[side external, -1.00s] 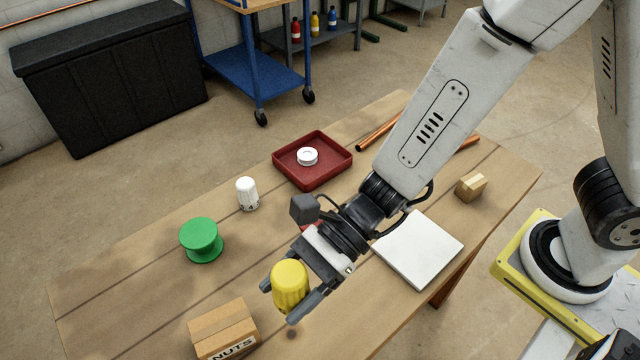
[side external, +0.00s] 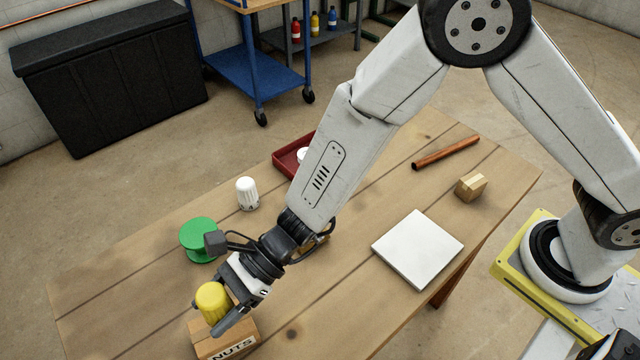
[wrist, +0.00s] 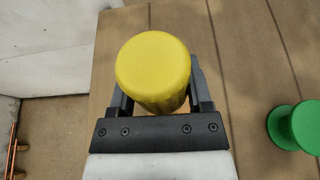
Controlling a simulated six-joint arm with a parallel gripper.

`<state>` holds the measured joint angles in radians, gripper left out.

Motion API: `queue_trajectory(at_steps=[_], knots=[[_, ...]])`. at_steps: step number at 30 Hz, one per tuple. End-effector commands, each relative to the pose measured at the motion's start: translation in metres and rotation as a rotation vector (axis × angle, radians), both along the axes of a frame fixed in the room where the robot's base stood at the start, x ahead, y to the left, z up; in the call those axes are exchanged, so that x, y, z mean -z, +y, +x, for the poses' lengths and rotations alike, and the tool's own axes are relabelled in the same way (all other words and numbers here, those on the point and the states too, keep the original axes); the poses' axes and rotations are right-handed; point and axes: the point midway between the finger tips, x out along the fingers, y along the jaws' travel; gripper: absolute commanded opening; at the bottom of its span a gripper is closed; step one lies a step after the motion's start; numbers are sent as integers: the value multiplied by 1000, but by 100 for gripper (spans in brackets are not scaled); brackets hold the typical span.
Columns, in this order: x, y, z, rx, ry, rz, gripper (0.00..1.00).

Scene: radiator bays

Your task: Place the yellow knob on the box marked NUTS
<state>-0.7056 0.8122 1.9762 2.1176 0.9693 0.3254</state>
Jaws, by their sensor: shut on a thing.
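The yellow knob (side external: 213,302) is held between the fingers of my gripper (side external: 222,315), which is shut on it. In the side external view the knob appears over the cardboard box marked NUTS (side external: 235,347), whose lettering shows on its front face. Whether the knob touches the box top cannot be told. In the wrist view the knob (wrist: 153,68) fills the space between the fingers (wrist: 158,98), and the box is hidden from that view.
A red tray (side external: 287,158) is partly hidden by my arm. A white panel (side external: 418,248), small carton (side external: 471,187) and copper pipe (side external: 446,153) lie to the right.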

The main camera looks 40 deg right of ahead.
Motion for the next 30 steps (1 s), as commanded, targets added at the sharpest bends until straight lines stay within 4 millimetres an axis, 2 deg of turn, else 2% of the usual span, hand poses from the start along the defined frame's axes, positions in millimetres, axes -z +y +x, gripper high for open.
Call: queue_trajectory(at_steps=[4, 15, 24, 30], knots=[[8, 5, 5, 0, 0, 0, 0], [13, 8, 8, 0, -1, 1, 0], [40, 9, 9, -1, 2, 0, 0], [46, 10, 9, 0, -1, 1, 0]])
